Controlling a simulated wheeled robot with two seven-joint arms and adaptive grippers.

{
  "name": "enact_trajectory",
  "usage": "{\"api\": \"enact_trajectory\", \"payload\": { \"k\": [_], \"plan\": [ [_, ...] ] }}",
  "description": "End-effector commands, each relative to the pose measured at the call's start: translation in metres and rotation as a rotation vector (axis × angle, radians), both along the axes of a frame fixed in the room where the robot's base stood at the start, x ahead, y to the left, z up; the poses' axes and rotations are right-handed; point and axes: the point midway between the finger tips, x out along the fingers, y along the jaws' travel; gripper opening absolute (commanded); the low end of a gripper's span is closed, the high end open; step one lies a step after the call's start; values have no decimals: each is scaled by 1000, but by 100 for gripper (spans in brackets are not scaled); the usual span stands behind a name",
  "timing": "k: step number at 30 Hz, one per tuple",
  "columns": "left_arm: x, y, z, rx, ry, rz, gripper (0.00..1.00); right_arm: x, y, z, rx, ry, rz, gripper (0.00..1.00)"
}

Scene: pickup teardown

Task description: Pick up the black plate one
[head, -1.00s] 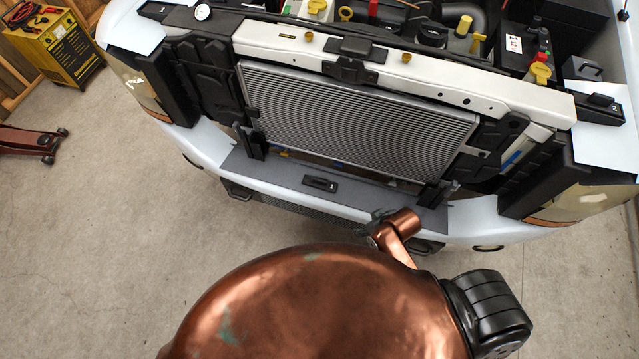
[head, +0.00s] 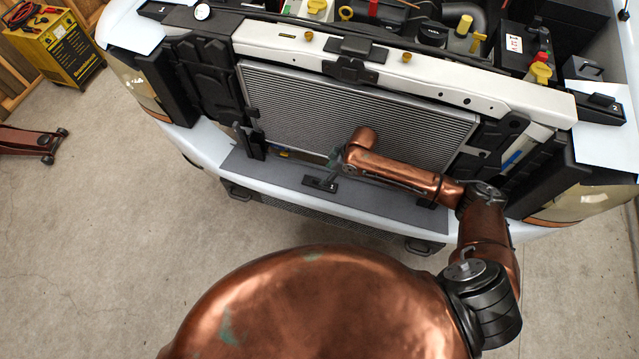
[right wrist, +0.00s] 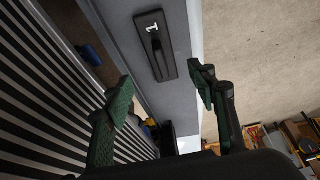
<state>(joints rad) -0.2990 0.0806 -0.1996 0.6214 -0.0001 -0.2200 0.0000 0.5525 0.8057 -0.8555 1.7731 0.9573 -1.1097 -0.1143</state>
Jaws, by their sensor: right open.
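The black plate one (head: 313,184) is a small dark plate with a raised handle, lying on the grey bumper ledge below the radiator. It also shows in the right wrist view (right wrist: 151,60), with a white 1 on it. My right gripper (head: 332,164) is just above the plate in the head view and hides part of it. In the right wrist view its two green-tipped fingers (right wrist: 161,86) are spread apart, with nothing between the tips. The plate appears beyond the tips; I see no contact. My left gripper is not in view.
The radiator (head: 300,110) stands close behind the ledge (head: 255,168). A similar plate marked 2 (head: 592,104) lies at the right on the truck's front. A yellow charger (head: 58,48) and a red jack (head: 30,142) stand at the left. The floor in front is clear.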

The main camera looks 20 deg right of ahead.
Motion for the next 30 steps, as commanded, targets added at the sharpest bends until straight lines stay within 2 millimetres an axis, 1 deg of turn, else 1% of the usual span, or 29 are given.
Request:
{"api": "enact_trajectory", "payload": {
  "k": [10, 15, 18, 21, 27, 30],
  "plan": [
    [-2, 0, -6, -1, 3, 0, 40, 8, 11, -32, -2, 2, 1, 52],
    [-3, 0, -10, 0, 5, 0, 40, 11, 22, -56, -3, 1, 1, 52],
    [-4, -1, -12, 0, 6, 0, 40, 14, 25, -66, -2, 1, 0, 52],
    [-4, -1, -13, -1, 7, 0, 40, 15, 26, -70, -2, 0, 1, 52],
    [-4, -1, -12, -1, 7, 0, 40, 15, 26, -70, -2, 0, 1, 52],
    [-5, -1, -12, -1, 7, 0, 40, 15, 26, -70, -2, 0, 1, 46]
  ]
}}
